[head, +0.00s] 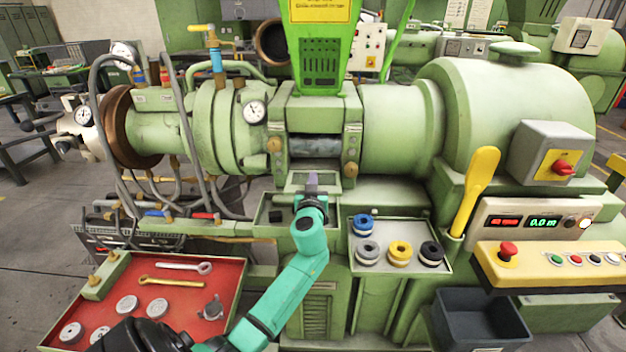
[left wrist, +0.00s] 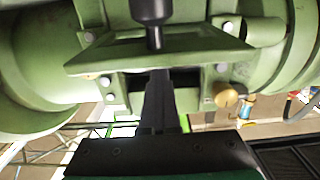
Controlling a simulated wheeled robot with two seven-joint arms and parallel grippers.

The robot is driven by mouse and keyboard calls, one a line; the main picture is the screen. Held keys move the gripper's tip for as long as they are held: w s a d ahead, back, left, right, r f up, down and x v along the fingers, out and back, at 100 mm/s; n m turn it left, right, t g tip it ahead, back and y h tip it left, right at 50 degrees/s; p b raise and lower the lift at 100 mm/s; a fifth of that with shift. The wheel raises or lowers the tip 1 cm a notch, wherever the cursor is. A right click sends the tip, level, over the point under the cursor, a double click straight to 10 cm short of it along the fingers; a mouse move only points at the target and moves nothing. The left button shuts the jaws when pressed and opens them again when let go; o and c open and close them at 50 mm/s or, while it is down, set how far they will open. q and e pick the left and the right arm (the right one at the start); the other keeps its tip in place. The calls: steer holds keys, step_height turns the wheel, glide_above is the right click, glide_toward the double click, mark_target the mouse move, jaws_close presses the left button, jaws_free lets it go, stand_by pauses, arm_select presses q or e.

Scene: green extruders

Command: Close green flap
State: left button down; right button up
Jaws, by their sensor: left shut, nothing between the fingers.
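The green flap (head: 297,181) is a small pale green plate below the opening (head: 315,147) in the middle of the extruder barrel. It stands open, folded down and outward, so the dark metal inside the opening shows. In the left wrist view the flap (left wrist: 105,62) spans the upper part, with a dark knob on a stem (left wrist: 152,8) at its face. My left gripper (head: 311,188) is shut and empty, right at the flap. In the left wrist view its fingers (left wrist: 160,88) reach up to the flap's near edge; I cannot tell whether they touch. My right gripper is out of view.
A tray of coloured rings (head: 440,262) sits right of my arm. A red tray with tools (head: 225,287) lies at the lower left. A yellow lever (head: 475,190) and control panel (head: 550,268) are at the right. A bright green slotted hopper (head: 320,50) rises above the opening.

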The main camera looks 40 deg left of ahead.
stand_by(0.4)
arm_select(q)
steer(key=shift+c, duration=2.3)
jaws_free()
steer(key=shift+s+d+f, duration=0.1)
steer(key=shift+s+d, duration=0.15)
steer(key=b+v, duration=0.3)
steer(key=v, duration=1.1)
steer(key=shift+b, duration=0.3)
